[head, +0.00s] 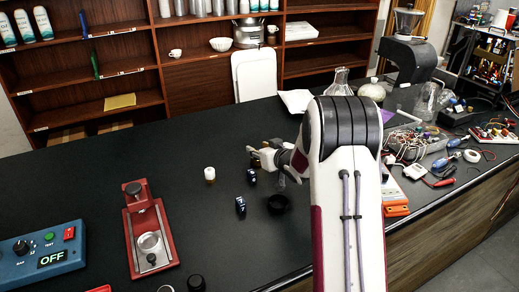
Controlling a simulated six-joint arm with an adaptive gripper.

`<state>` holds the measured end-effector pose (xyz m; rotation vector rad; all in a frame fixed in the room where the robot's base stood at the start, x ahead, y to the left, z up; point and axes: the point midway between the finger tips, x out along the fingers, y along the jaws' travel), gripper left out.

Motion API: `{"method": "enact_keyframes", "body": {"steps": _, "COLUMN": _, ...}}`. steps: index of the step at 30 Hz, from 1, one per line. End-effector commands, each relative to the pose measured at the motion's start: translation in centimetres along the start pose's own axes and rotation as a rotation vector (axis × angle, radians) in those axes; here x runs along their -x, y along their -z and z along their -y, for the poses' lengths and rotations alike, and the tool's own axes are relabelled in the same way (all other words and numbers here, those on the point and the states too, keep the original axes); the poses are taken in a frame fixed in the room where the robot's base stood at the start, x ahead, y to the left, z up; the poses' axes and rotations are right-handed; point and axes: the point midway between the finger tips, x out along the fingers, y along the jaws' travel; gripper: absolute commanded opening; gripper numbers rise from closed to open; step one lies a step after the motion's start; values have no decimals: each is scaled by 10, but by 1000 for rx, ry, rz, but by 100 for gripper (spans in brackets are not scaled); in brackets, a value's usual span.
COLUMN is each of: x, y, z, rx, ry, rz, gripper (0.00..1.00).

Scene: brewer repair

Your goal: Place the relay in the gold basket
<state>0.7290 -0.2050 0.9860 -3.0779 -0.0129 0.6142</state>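I cannot tell for certain which thing is the relay. Two small dark blocks with blue and white marks, a nearer block (240,204) and a farther block (251,176), stand on the black counter left of my gripper. My gripper (262,160) is low over the counter, partly hidden by my arm. A small gold or orange spot shows at its tip; whether it is held is too small to tell. No gold basket can be clearly made out; a wire basket (407,146) full of coloured parts stands at the right.
A red press stand (148,235) and a blue control box (42,252) reading OFF are at the left. A white-capped jar (209,173) and a black ring (278,203) stand near my gripper. Tools and cables crowd the right; the left-centre counter is mostly clear.

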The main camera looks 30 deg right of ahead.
Motion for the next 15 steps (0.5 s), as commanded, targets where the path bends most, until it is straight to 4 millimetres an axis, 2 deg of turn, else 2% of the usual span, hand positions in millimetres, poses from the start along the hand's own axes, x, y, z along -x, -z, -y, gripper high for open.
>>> {"method": "enact_keyframes", "body": {"steps": 5, "x": 2, "y": 5, "z": 0, "rx": 0, "ry": 0, "rz": -1, "gripper": 34}}
{"method": "enact_keyframes", "body": {"steps": 15, "x": 13, "y": 32, "z": 0, "rx": 1, "ry": 0, "rz": -1, "gripper": 34}}
